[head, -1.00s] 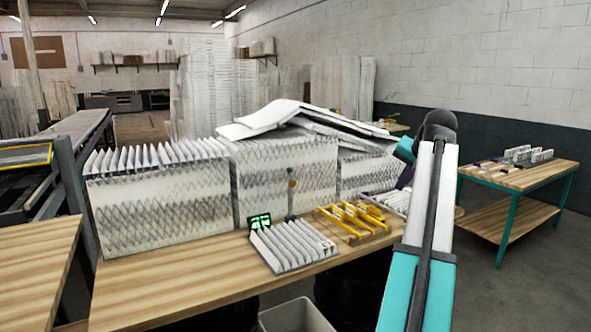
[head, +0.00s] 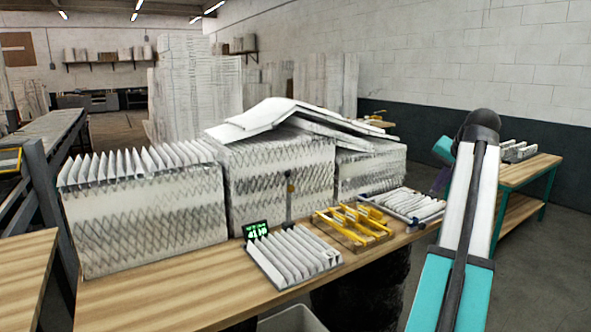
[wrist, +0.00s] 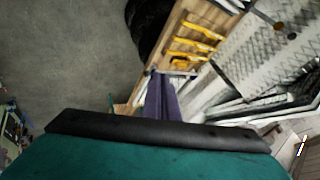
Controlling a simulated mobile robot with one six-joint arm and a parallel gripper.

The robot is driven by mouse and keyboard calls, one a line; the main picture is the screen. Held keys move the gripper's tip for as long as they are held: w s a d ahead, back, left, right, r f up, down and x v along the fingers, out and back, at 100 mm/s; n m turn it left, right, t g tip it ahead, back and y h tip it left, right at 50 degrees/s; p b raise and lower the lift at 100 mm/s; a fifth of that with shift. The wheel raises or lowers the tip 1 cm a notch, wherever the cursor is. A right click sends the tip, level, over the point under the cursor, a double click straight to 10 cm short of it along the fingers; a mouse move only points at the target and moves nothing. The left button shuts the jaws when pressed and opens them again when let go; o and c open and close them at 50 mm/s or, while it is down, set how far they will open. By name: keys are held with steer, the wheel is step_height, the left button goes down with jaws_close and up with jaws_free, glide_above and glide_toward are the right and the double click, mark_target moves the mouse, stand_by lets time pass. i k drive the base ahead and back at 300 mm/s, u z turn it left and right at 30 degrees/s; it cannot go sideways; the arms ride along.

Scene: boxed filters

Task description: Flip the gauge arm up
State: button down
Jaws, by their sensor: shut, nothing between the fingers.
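A small gauge with a green lit display (head: 257,230) stands on the wooden bench. Beside it is a thin upright post with a round brownish knob (head: 290,188), which looks like the gauge arm; its exact pose is too small to tell. A white pleated filter (head: 293,255) lies in front of them. In the wrist view, a small round knob (wrist: 292,36) shows at the upper right.
Yellow clamps on a wooden board (head: 352,227) and a white pleated piece (head: 408,205) lie right of the gauge. Large boxed filters (head: 145,225) line the bench's back. A second table (head: 530,168) stands at the right. The bench's front left (head: 150,302) is clear.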

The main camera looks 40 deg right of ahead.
mark_target(290, 188)
steer(key=u, duration=0.05)
steer(key=i, duration=0.9)
steer(key=u, duration=0.35)
